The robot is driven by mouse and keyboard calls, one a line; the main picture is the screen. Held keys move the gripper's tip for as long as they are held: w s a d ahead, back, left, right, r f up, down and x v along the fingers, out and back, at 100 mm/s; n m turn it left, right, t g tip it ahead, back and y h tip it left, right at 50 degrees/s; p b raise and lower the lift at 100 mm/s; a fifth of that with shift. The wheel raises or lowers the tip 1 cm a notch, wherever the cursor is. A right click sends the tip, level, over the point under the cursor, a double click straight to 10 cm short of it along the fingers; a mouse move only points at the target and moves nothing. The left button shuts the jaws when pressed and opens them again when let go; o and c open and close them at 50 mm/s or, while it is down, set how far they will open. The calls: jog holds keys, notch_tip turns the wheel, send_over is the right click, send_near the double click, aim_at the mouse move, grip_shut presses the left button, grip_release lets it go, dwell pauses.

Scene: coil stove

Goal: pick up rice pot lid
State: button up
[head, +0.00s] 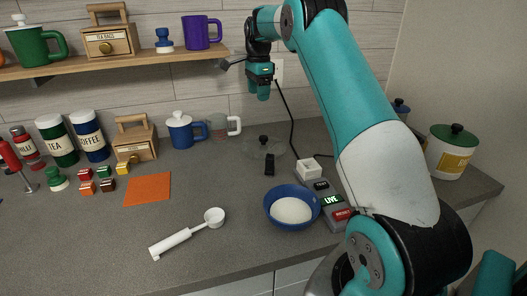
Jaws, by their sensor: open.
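A white pot (446,160) with a yellow label stands at the right end of the counter. A green lid (454,134) with a dark knob sits on it; the label is too small to read. A clear lid-like disc (252,150) with a black knob lies flat on the counter near the wall; I cannot tell which of these is the rice pot lid. My gripper (264,96) is open and empty, pointing down, high above the counter by the wall. It appears above the clear disc and well left of the green lid, touching neither.
A blue-lidded pot (401,107) is partly hidden by my arm. The shelf (140,62) is at upper left.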

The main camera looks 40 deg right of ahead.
jog(key=d+f+m, duration=0.2)
jog(key=d, duration=0.1)
jog(key=p, duration=0.3)
send_over(264, 137)
jog(key=f, duration=1)
jog(key=shift+s+f, duration=0.2)
jog(key=shift+f, duration=0.1)
jog(key=shift+w+f+p, duration=0.15)
jog(key=shift+f+p, duration=0.4)
jog(key=shift+f, duration=0.95)
jog(key=shift+w+f+p, duration=0.1)
jog(key=shift+f+p, duration=0.45)
jog(key=shift+f, duration=0.9)
jog(key=c, duration=1)
jog(key=shift+c, duration=0.4)
